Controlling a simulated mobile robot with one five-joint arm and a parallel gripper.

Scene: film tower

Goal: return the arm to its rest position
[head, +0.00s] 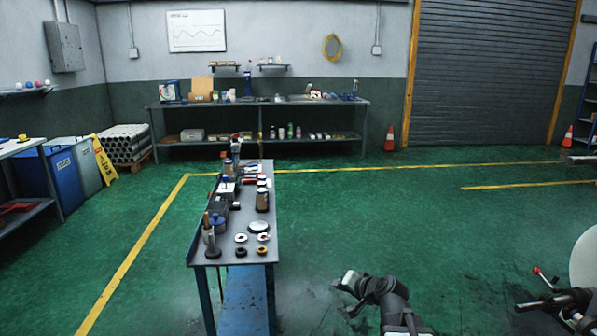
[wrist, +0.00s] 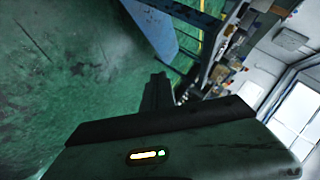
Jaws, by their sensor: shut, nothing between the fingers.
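My gripper (wrist: 158,90) shows as a dark shape in the middle of the wrist view, its fingers together with nothing between them. In the head view, my arm is at the bottom, right of the long narrow workbench (head: 225,254) and apart from it. The arm is bent, and its end hangs over the green floor (head: 460,235). The fingertips are hard to make out there. In the wrist view the bench and its blue frame appear tilted at the upper right.
Jars, lids and tools crowd the bench top. At the lower right is a machine with a red-knobbed lever (head: 538,271) beside a pale round disc (head: 587,262). A shelf table (head: 365,125) and a roller door (head: 485,75) are at the back. Open floor lies between.

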